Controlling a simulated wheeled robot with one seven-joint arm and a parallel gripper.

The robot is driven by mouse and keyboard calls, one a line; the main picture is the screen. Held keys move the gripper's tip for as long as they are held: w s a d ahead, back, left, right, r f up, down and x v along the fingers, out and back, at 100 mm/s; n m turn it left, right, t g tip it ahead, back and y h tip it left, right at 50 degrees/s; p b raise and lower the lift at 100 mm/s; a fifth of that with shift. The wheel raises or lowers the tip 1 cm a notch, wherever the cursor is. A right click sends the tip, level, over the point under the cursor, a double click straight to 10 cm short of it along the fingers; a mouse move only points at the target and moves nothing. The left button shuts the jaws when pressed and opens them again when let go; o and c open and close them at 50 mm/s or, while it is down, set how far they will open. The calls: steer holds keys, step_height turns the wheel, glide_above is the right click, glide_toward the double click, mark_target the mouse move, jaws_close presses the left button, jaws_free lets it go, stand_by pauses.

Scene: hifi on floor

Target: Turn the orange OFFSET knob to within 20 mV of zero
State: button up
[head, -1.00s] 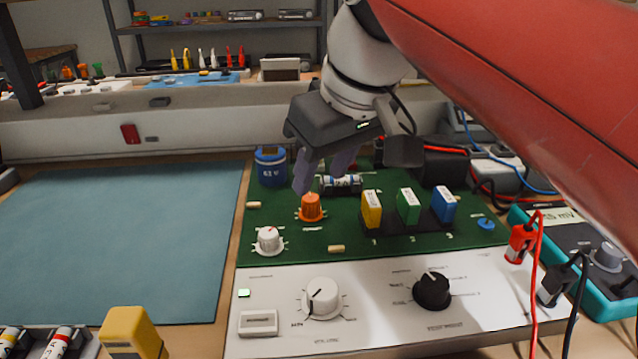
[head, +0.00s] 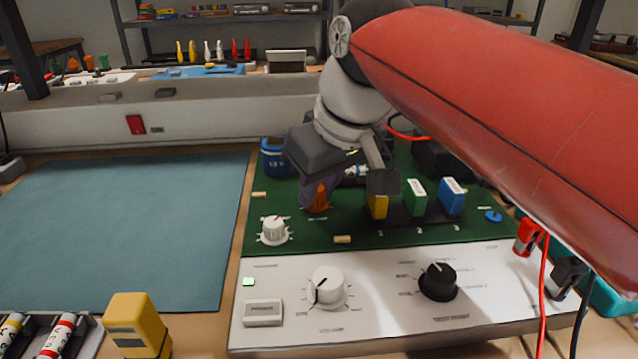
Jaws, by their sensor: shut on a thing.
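The orange OFFSET knob (head: 319,204) stands on the green circuit board (head: 290,237). My gripper (head: 318,196) is lowered onto the knob from above and is shut on it. A finger covers the knob's left side, and its pointer and scale cannot be read. The meter, a teal-cased box (head: 609,297) at the right edge, is mostly behind my red arm, and its display is hidden.
A white knob (head: 273,231) stands just left and in front. Yellow, green (head: 414,197) and blue (head: 451,195) blocks stand close on the right; my gripper partly covers the yellow one (head: 378,206). A blue capacitor (head: 273,158) stands behind. The blue-green mat (head: 120,230) is clear.

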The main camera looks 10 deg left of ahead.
steer(key=shift+n, duration=0.3)
jaws_close()
steer(key=shift+w+d+n+g+y+p, duration=0.1)
steer(key=shift+n+g+y+p, duration=0.3)
steer(key=shift+n, duration=0.9)
steer(key=shift+w+n+g+y+p, duration=0.1)
steer(key=shift+n+g+p, duration=0.35)
steer(key=shift+n, duration=0.85)
steer(key=o, duration=0.9)
jaws_free()
steer(key=shift+r, duration=0.1)
steer(key=v, duration=0.7)
steer(key=shift+d+r, duration=0.2)
steer(key=shift+r, duration=0.1)
